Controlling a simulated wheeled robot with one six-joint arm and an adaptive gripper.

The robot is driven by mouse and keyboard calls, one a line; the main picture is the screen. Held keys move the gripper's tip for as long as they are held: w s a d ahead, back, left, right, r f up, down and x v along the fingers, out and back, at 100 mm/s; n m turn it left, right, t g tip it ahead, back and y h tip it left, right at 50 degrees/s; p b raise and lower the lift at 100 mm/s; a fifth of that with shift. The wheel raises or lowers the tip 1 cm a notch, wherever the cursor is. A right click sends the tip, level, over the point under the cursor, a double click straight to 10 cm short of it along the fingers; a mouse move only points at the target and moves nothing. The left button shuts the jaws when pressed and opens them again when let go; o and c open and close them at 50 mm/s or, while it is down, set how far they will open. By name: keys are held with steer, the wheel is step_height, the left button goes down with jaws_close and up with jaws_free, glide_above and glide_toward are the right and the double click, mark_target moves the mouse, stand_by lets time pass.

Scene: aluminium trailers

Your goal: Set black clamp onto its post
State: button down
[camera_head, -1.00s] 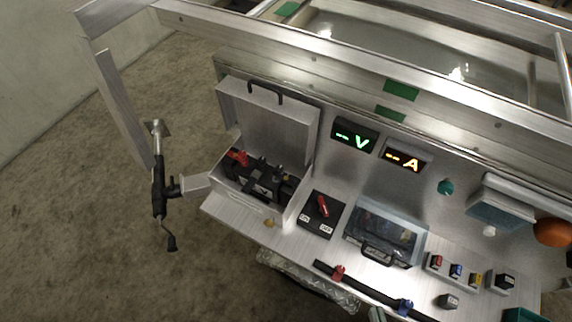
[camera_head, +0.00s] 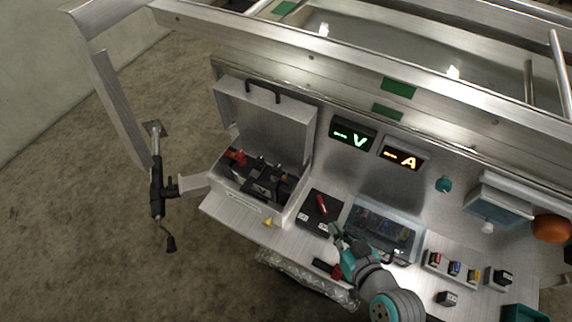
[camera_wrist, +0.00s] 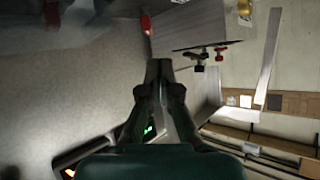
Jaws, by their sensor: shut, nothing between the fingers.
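The battery (camera_head: 262,188) lies dark inside an open metal case (camera_head: 250,205) at the centre left in the head view. A red clamp (camera_head: 237,156) is at its far left end. Dark parts lie on the battery's top, but I cannot tell which is the black clamp or make out its post. My gripper (camera_head: 338,240) is right of the case, above the shelf beside a clear-lidded box. In the wrist view my gripper (camera_wrist: 158,64) is shut and empty. Small red and black parts (camera_wrist: 200,58) show beyond its tips to the right, too small to identify surely.
The case lid (camera_head: 265,115) stands open behind the battery. The switch box with red lever (camera_head: 322,205) lies between the case and my gripper. The clear-lidded box (camera_head: 385,228) is close to my arm. V (camera_head: 352,134) and A (camera_head: 403,154) displays are on the back panel.

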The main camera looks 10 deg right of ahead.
steer(key=w+a+r+n+g+y, duration=0.2)
steer(key=w+r+n+g+y, duration=0.1)
steer(key=w+r+n, duration=0.3)
steer(key=w+a+r+n+g+y, duration=0.25)
steer(key=w+r+n, duration=0.2)
steer(key=r, duration=0.45)
glide_above(277, 168)
steer(key=s+d, duration=0.2)
steer(key=shift+m, duration=0.25)
step_height(277, 168, down, 6)
steer(key=shift+w+a+f, duration=0.1)
steer(key=shift+a, duration=0.05)
step_height(277, 168, down, 2)
steer(key=shift+w+f, duration=0.1)
steer(key=shift+w, duration=0.05)
steer(key=shift+w+a+f+t, duration=0.15)
steer(key=shift+f+t, duration=0.1)
steer(key=shift+f, duration=0.5)
steer(key=shift+w+a+f+h, duration=0.15)
steer(key=shift+w+a+h, duration=0.1)
steer(key=shift+w+a, duration=0.15)
steer(key=shift+w+a+f+h, duration=0.15)
steer(key=shift+a+f+h, duration=0.15)
steer(key=shift+a, duration=0.05)
